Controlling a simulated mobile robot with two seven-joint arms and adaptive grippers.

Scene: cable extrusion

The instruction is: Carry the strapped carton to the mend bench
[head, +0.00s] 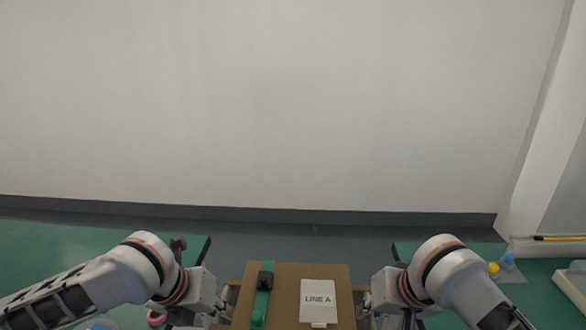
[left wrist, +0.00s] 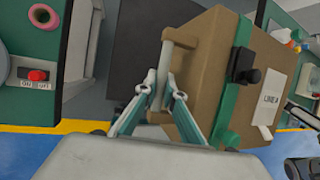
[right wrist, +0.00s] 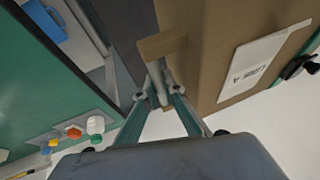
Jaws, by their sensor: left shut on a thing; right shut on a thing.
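The strapped carton (head: 290,283) is a brown box with a green strap, a black buckle and a white label reading "LINE A". It hangs between my two arms at the bottom of the head view. My left gripper (left wrist: 160,92) is shut on a bar handle on the carton's side (left wrist: 205,65). My right gripper (right wrist: 158,92) is shut on the matching handle on the other side of the carton (right wrist: 220,50). The carton's lower part is out of the head view. I cannot identify the mend bench for certain.
A plain pale wall (head: 280,110) with a dark skirting stands ahead. Green-topped surfaces lie left (head: 60,255) and right (head: 540,285), with a dark gap between them. A yellow knob (head: 493,268) and a blue item (head: 507,261) sit on the right. A red switch (left wrist: 38,75) shows in the left wrist view.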

